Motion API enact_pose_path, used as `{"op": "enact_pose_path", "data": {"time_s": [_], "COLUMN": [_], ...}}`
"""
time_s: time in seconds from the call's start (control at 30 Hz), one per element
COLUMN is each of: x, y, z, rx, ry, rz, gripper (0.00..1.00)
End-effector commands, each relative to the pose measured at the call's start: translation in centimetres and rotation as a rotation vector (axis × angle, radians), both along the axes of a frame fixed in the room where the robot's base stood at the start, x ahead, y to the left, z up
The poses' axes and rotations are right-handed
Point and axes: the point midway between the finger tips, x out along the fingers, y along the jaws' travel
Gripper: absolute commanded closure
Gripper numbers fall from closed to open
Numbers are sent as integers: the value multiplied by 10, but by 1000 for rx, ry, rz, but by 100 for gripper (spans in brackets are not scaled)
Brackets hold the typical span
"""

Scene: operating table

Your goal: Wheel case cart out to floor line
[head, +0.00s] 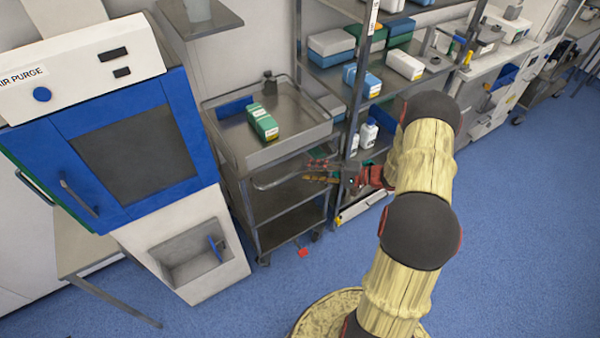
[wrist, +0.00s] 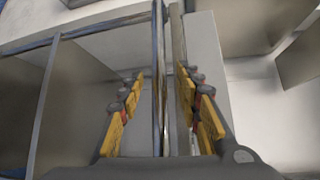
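The case cart (head: 290,148) is a grey metal trolley with a tray top and open shelves below, standing between the blue-fronted cabinet and the shelf rack. Its bar handle (head: 278,183) runs along the front, below the tray. My gripper (head: 320,173) is at the right end of this handle. In the wrist view my gripper (wrist: 160,105) has its yellow-padded fingers apart, with a thin metal bar (wrist: 159,70) running between them. A gap shows on the left of the bar; I cannot tell whether the right finger touches anything. No floor line is visible.
Green boxes (head: 262,122) stand in the cart's tray. The blue-fronted cabinet (head: 140,150) is close on the left, and the loaded shelf rack (head: 352,110) close on the right. A small red piece (head: 303,252) shows low by the cart's front. Blue floor (head: 280,290) is clear in front.

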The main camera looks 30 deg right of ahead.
Motion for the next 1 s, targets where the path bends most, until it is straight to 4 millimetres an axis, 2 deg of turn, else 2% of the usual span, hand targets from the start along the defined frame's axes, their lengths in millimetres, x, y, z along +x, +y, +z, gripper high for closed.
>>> {"op": "enact_pose_path", "data": {"time_s": [0.23,0.6,1.0], "x": [19,24,23], "y": [22,26,26], "z": [-5,-5,-5], "rx": [1,1,1], "ry": [1,1,1], "rz": [2,0,0], "gripper": [66,66,88]}}
